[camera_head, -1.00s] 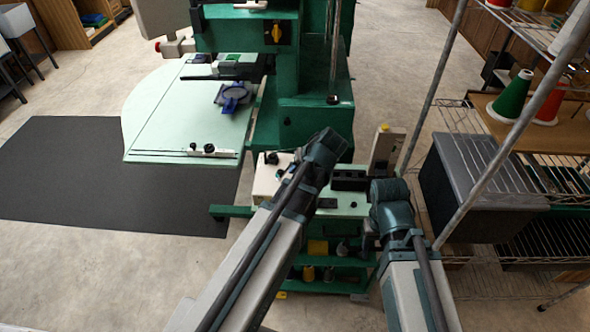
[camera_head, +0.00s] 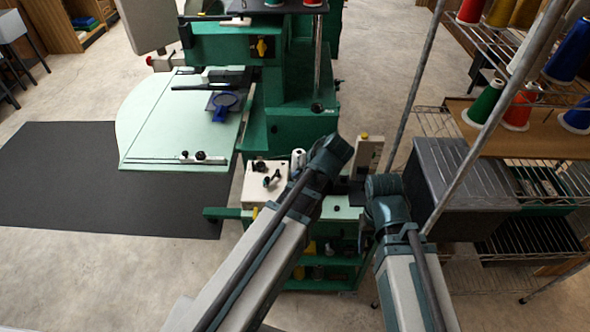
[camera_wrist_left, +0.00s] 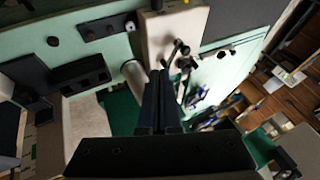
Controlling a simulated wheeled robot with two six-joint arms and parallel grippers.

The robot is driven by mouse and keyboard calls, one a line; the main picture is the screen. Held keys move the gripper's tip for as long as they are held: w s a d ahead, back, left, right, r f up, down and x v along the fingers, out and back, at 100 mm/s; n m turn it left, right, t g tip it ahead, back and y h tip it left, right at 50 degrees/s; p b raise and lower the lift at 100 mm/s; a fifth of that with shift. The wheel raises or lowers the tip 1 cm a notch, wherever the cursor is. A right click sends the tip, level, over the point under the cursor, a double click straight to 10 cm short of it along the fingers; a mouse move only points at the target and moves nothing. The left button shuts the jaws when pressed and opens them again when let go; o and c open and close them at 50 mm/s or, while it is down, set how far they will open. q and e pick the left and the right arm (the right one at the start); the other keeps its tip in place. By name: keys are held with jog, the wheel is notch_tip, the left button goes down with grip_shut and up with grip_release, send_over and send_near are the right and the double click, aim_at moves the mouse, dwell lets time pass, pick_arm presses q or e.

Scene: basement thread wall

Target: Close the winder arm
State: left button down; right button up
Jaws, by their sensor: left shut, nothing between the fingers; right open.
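The winder is a cream box (camera_head: 266,182) with a black lever on top, on the green bench left of my left arm. In the left wrist view the cream box (camera_wrist_left: 178,28) stands at the top, and its black winder arm (camera_wrist_left: 178,52) sticks out towards my fingers. My left gripper (camera_wrist_left: 163,76) is shut and empty, with its tips just below the lever; I cannot tell whether they touch. In the head view its fingers are hidden behind my wrist. My right gripper (camera_head: 366,232) is open, partly hidden, over the bench's right side.
A white cone (camera_head: 298,158) stands beside the cream box. The green machine (camera_head: 290,105) with its pale table (camera_head: 160,140) rises behind. A dark box (camera_head: 460,180) and wire shelves with thread cones (camera_head: 485,102) stand close on the right.

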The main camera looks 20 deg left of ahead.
pick_arm(q)
jog(key=shift+p+v, duration=0.7)
jog(key=shift+v, duration=0.65)
jog(key=shift+s, duration=0.15)
jog(key=s+d+f+m+g+h, duration=0.1)
jog(key=s+d+m+h, duration=0.1)
jog(key=s+d, duration=0.3)
jog(key=s+d+f+m+g+h, duration=0.2)
jog(key=s+d+m, duration=0.2)
jog(key=s+d, duration=0.2)
jog(key=shift+s+f+m+h, duration=0.25)
jog(key=shift+s+m+h, duration=0.15)
jog(key=shift+s, duration=0.8)
